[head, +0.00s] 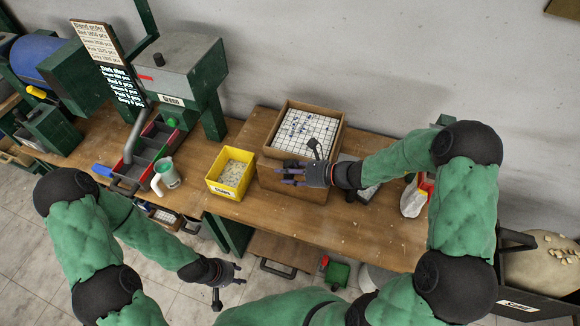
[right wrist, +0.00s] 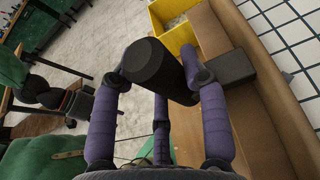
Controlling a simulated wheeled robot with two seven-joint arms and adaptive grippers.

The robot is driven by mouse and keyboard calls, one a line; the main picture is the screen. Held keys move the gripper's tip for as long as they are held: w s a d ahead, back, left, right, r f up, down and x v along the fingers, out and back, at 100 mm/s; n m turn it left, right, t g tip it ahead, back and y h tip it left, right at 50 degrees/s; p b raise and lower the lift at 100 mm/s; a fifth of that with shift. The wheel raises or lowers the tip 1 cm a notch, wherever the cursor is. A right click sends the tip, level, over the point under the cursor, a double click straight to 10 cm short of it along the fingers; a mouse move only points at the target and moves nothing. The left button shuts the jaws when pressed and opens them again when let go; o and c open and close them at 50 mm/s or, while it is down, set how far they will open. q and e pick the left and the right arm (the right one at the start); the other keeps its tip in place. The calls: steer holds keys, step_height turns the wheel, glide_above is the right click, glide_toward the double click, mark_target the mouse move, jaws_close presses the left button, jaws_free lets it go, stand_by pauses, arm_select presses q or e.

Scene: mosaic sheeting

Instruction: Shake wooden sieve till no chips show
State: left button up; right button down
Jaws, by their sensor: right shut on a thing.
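The wooden sieve (head: 341,124) is a square box with a white gridded top, on the bench in the head view. Small dark chips (head: 299,126) show on the grid, mostly toward its upper left. My right gripper (head: 291,174) is at the sieve's front side. In the right wrist view its purple fingers are closed around a black handle (right wrist: 154,68) beside the sieve's brown wall (right wrist: 240,105). My left gripper (head: 232,274) hangs in front of the bench, fingers spread and empty, away from the sieve.
A yellow bin (head: 229,187) of pale pieces stands left of the sieve. A pale green jug (head: 166,174) and a compartment tray (head: 140,168) are further left, by a green machine (head: 182,75). A red and white bag (head: 414,196) stands right. Bare bench (head: 350,226) lies in front.

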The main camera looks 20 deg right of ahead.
steer(key=shift+r, duration=0.1)
steer(key=s+a, duration=0.3)
steer(key=s, duration=0.2)
steer(key=shift+s+a, duration=0.15)
steer(key=shift+a, duration=0.15)
steer(key=shift+w+d, duration=0.6)
steer(key=shift+w, duration=0.3)
steer(key=shift+w+d, duration=0.65)
steer(key=shift+w, duration=0.25)
steer(key=shift+w+d, duration=0.6)
steer(key=shift+w, duration=0.3)
steer(key=s+a, duration=0.3)
steer(key=s, duration=0.2)
steer(key=shift+s+a, duration=0.2)
steer(key=shift+a, duration=0.15)
steer(key=shift+w, duration=0.1)
steer(key=shift+w+d, duration=0.6)
steer(key=shift+w, duration=0.25)
steer(key=shift+w+d, duration=0.65)
steer(key=shift+w, duration=0.25)
steer(key=shift+w+d, duration=0.6)
steer(key=shift+w, duration=0.25)
